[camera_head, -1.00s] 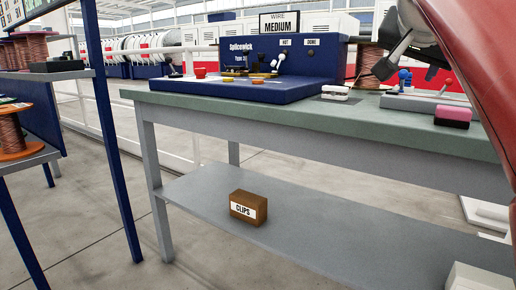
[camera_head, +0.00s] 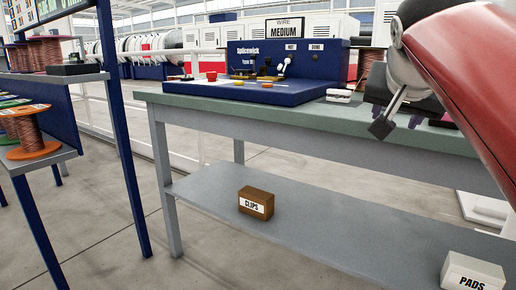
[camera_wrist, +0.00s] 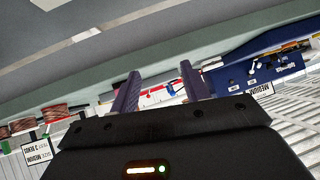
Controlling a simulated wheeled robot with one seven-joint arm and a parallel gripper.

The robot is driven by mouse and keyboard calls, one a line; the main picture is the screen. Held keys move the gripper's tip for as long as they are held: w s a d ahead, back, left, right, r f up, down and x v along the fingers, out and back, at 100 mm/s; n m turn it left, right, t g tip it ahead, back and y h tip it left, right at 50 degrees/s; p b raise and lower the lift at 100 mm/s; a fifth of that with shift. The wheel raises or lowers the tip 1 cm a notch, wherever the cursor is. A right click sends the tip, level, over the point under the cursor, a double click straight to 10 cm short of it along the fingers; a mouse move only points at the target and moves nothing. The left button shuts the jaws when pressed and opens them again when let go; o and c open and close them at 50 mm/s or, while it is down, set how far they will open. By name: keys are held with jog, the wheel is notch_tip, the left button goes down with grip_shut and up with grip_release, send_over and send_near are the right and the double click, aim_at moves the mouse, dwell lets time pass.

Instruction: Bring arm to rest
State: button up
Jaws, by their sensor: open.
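My gripper shows in the wrist view (camera_wrist: 165,88) with two dark purple fingers apart and nothing between them. The fingers look clear of the bench, but the exact gap cannot be told. The arm hides the right part of the bench top.
A blue Splicewick machine (camera_head: 285,65) stands on the bench. A brown CLIPS box (camera_head: 256,202) and a white PADS box (camera_head: 472,270) are on the lower shelf. A blue-framed rack with copper spools (camera_head: 24,132) stands at left. The floor between is clear.

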jog(key=s+a+f+n+g+y+p, duration=0.2)
jog(key=s+f, duration=0.6)
jog(key=f, duration=0.5)
jog(key=s+a+f+n+g+y+p, duration=0.2)
jog(key=s+a+f, duration=0.4)
jog(key=f, duration=0.8)
jog(key=shift+s+f+n+p, duration=0.15)
jog(key=shift+s+n+p, duration=0.45)
jog(key=shift+s+n, duration=0.6)
